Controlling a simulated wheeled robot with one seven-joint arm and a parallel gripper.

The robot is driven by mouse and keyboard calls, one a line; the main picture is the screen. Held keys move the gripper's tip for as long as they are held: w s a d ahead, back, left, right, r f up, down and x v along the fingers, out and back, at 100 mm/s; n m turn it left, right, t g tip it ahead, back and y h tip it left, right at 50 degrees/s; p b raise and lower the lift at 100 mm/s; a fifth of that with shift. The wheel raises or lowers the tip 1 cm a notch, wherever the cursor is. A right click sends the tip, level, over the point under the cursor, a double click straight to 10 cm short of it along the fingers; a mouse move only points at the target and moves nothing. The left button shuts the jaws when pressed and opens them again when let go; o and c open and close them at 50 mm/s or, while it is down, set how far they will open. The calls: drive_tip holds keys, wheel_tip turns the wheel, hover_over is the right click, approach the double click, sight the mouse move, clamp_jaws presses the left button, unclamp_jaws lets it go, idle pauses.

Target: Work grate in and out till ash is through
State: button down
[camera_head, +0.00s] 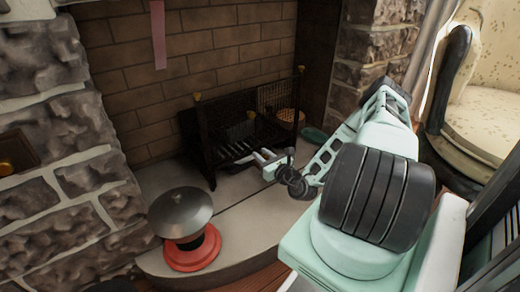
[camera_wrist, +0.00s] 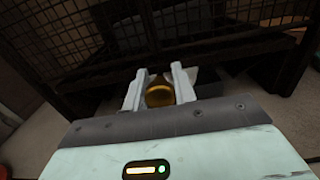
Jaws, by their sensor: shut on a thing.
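The black fire grate (camera_head: 215,133) stands on the hearth inside the brick fireplace, with pale bars along its bottom. Its dark mesh front also fills the top of the wrist view (camera_wrist: 90,40). My gripper (camera_head: 262,157) is low at the front of the grate. In the wrist view, the two pale fingers of my gripper (camera_wrist: 158,88) are shut on a round brass knob (camera_wrist: 159,96). A dark box-like part lies just behind the knob, but what the knob joins is hidden. I cannot make out any ash in either view.
A grey metal dome on a red base (camera_head: 192,250) stands on the hearth at left front. A green object (camera_head: 314,134) lies right of the grate. Stone walls flank the fireplace. An armchair (camera_head: 485,120) stands at right. The hearth's front middle is clear.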

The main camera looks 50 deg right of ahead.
sight(267, 159)
drive_tip(key=shift+p+v, duration=0.75)
drive_tip(key=shift+v, duration=0.25)
drive_tip(key=shift+s+a+f, duration=0.1)
drive_tip(key=shift+s, duration=0.2)
drive_tip(key=c, duration=1.1)
unclamp_jaws()
drive_tip(key=shift+c, duration=0.2)
drive_tip(key=shift+s, duration=0.1)
drive_tip(key=shift+s+a+p, duration=0.1)
drive_tip(key=shift+s+p, duration=0.15)
drive_tip(key=shift+p, duration=0.15)
drive_tip(key=p+v, duration=0.7)
drive_tip(key=v, duration=0.9)
drive_tip(key=shift+s+a, duration=0.2)
drive_tip(key=shift+s, duration=0.15)
